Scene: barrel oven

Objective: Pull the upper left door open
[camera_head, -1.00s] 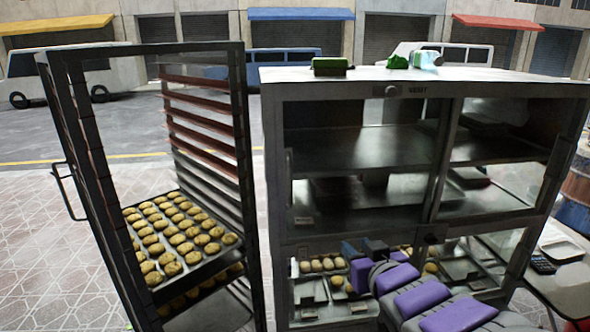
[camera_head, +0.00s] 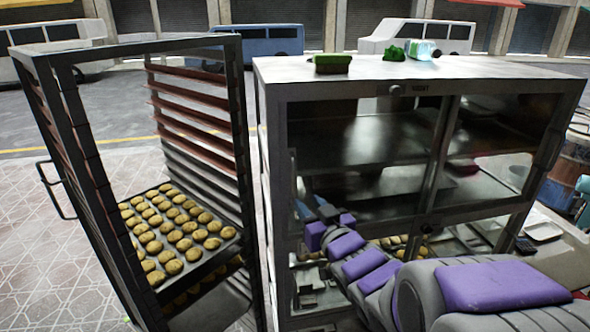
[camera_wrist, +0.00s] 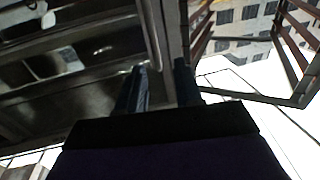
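The upper left door (camera_head: 350,145) of the metal cabinet (camera_head: 268,110) is a dark glass panel and looks shut. A thin upright handle (camera_head: 293,172) runs along its left edge. My gripper (camera_head: 303,208) is in front of the door's lower left corner, close to the handle's lower end. In the wrist view, my gripper (camera_wrist: 160,82) has its two dark fingers apart. A pale bar, which looks like the handle (camera_wrist: 148,35), reaches down to the gap between the fingertips. I cannot tell whether the fingers touch it.
A tall rack (camera_head: 240,110) with a tray of round baked goods (camera_head: 170,235) stands left of the cabinet. A side table (camera_head: 560,255) stands at the right.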

